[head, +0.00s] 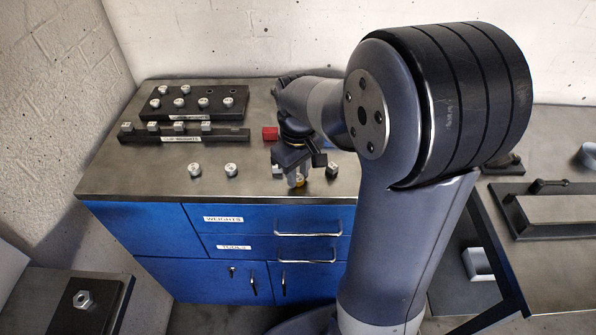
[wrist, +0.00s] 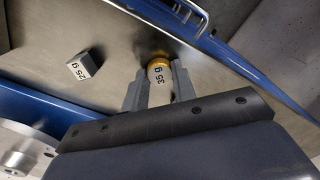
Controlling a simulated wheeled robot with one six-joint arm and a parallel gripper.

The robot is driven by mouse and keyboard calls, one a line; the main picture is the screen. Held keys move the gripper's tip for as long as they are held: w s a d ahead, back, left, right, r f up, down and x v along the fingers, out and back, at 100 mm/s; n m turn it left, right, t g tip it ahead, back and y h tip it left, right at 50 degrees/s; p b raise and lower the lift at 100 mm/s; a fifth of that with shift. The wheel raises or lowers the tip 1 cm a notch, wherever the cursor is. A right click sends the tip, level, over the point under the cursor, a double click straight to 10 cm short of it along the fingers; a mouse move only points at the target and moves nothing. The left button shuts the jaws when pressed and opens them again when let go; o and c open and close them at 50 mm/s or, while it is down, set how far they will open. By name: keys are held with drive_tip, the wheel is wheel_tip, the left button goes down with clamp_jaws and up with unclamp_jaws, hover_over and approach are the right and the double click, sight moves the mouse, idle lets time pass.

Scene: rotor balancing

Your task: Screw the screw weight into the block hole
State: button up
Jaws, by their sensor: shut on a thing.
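My gripper (head: 297,180) is low over the front part of the cabinet top, its fingers pointing down. In the wrist view my gripper (wrist: 158,78) is shut on a pale screw weight (wrist: 158,78) marked 35 g, with a brass-coloured end. The brass end of the screw weight (head: 300,182) shows just below the fingers in the head view. Whether the weight touches the top cannot be told. A black block (head: 222,113) at the back left has holes, several filled with silver weights. No hole shows near the held weight.
A grey 25 g weight (wrist: 84,66) lies beside my gripper. Two silver weights (head: 231,170) stand to the left. A black rack (head: 150,136) holds small clip weights, and a red block (head: 270,133) sits behind. A black fixture (head: 112,292) with a hex piece is at lower left.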

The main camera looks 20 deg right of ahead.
drive_tip(key=shift+r+p, duration=2.3)
drive_tip(key=shift+r, duration=0.35)
drive_tip(key=shift+f, duration=0.1)
